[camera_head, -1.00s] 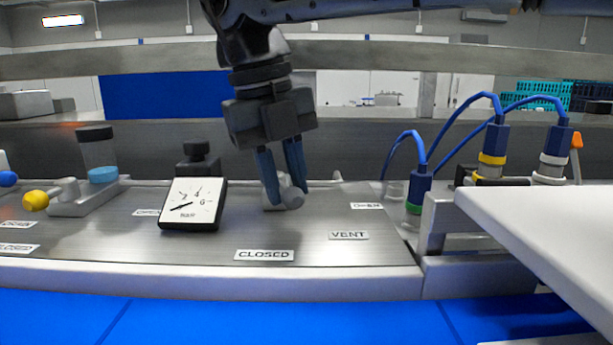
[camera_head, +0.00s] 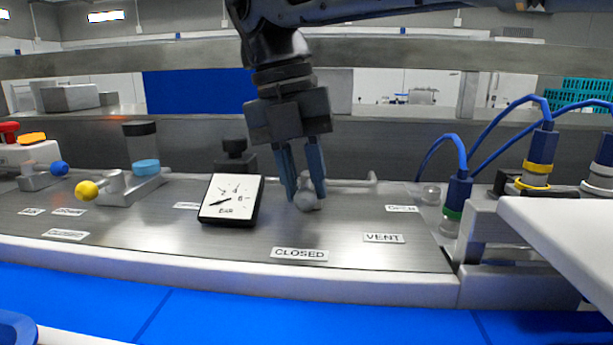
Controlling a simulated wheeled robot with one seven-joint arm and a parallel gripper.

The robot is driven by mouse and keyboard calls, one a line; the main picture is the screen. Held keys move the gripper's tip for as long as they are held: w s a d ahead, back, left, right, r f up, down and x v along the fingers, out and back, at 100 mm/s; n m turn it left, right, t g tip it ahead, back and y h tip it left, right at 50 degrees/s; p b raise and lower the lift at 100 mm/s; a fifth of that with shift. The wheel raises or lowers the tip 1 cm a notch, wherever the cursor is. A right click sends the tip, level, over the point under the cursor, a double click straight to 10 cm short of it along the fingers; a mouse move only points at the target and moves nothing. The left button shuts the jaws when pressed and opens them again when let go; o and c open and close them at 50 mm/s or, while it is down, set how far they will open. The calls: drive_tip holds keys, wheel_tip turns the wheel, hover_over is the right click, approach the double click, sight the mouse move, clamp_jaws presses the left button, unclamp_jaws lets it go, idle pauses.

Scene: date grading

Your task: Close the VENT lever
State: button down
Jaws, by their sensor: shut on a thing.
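The VENT lever's grey round knob (camera_head: 308,202) shows at the tips of my gripper (camera_head: 305,195), on the right part of the steel panel. My gripper points down and is shut on the knob, one dark blue finger on each side. The lever's arm and pivot are mostly hidden behind the fingers. The VENT label (camera_head: 384,238) lies to the right of the knob. The CLOSED label (camera_head: 300,254) is in front of it, and the OPEN label (camera_head: 402,209) is at the right.
A square dial gauge (camera_head: 231,198) stands close left of my gripper. Levers with a yellow knob (camera_head: 87,191) and a blue knob (camera_head: 59,168) are farther left. Blue-hosed connectors (camera_head: 457,190) and a white surface (camera_head: 570,235) stand at the right.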

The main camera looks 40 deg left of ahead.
drive_tip(key=shift+s+f, duration=0.1)
drive_tip(key=shift+s, duration=0.05)
drive_tip(key=c, duration=0.9)
unclamp_jaws()
drive_tip(key=shift+s+a+r+b, duration=0.1)
drive_tip(key=shift+a+r+b, duration=0.1)
drive_tip(key=shift+r, duration=1.1)
drive_tip(key=shift+s+a+r+b, duration=0.15)
drive_tip(key=shift+a+r, duration=0.1)
drive_tip(key=shift+r, duration=1.05)
drive_tip(key=shift+s+a+r+b, duration=0.1)
drive_tip(key=shift+a+r, duration=0.1)
drive_tip(key=shift+r, duration=1.1)
